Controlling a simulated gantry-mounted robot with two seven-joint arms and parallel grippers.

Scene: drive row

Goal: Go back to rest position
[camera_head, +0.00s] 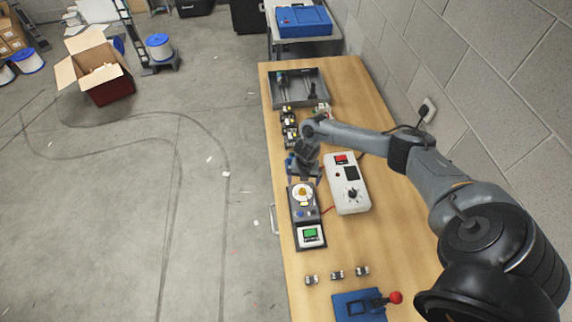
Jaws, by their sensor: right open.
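My right arm comes in from the lower right and reaches across the wooden bench (390,235). My right gripper (304,179) points down over the bench, just above the far end of a dark device (308,212) with a round yellow-and-white part on it. The gripper's blue-tipped fingers are apart and I see nothing between them. Whether the fingertips touch the device or hang above it is hard to tell. My left gripper is not in view.
A white control box (346,183) lies close right of the gripper. A grey tray (299,88) and a dark strip of parts (289,128) lie beyond. Several small parts (336,275) and a blue base with a red-knobbed lever (360,305) are nearer. A block wall (490,90) bounds the right.

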